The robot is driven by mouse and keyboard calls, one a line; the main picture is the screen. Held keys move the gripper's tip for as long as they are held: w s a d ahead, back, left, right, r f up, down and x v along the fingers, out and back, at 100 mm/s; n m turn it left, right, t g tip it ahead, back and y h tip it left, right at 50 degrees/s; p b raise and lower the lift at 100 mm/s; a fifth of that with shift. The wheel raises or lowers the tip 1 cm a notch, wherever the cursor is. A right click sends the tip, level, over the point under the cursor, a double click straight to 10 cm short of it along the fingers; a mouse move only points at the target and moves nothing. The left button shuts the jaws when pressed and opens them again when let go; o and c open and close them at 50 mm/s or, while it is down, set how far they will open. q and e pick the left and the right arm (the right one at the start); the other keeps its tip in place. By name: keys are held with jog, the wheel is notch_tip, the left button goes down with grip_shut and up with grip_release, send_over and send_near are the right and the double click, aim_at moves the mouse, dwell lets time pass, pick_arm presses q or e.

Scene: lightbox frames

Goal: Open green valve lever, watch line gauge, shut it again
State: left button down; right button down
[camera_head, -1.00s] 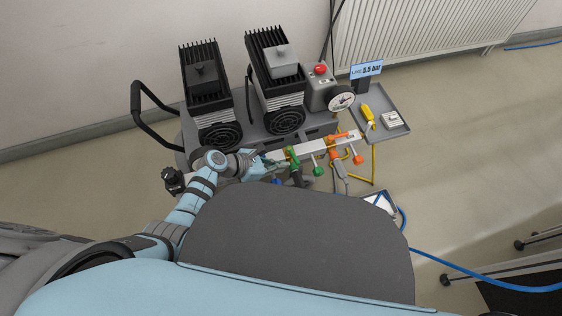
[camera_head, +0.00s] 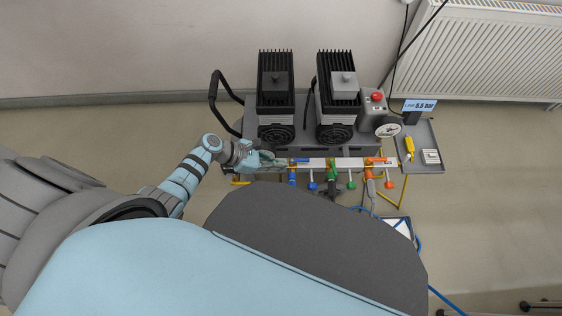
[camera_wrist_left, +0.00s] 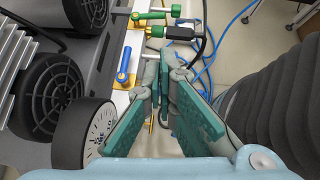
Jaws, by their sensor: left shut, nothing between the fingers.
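The green valve lever (camera_head: 331,171) is on the pale manifold rail (camera_head: 350,162). In the left wrist view the green lever (camera_wrist_left: 155,31) points across the rail, beyond the fingertips and apart from them. My left gripper (camera_head: 282,162) is at the rail's left end, left of the blue valve (camera_head: 292,176); its fingers (camera_wrist_left: 160,62) are shut and empty. The line display (camera_head: 419,105) appears to read 5.5 bar. A round dial gauge (camera_head: 388,130) stands below it; its needle is too small to read. My right gripper is not in view.
In the wrist view the blue lever (camera_wrist_left: 123,65) lies along the rail beside my fingers, and another dial gauge (camera_wrist_left: 102,128) is close at lower left. An orange valve (camera_head: 369,170) is right of green. Two pumps (camera_head: 337,105) stand behind. A tray (camera_head: 432,160) holds small items.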

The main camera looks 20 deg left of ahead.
pick_arm(q)
jog(key=s+a+f+m+g+y, duration=0.1)
jog(key=s+a+f+m+y, duration=0.25)
jog(key=s+f, duration=0.4)
jog(key=s+a+f+m+g+y, duration=0.2)
jog(key=s+f+m, duration=0.2)
jog(key=s+f, duration=0.35)
jog(key=s+a+f+m+y, duration=0.2)
jog(key=s+f+m, duration=0.1)
jog(key=s+m, duration=0.5)
jog(key=s+a+f+m+g+y, duration=0.1)
jog(key=s+f+m+y, duration=0.1)
jog(key=s+m, duration=0.7)
jog(key=s+f, duration=0.1)
jog(key=s, duration=0.1)
jog(key=shift+s+a, duration=0.4)
jog(key=shift+w+f, duration=0.1)
jog(key=shift+w, duration=0.05)
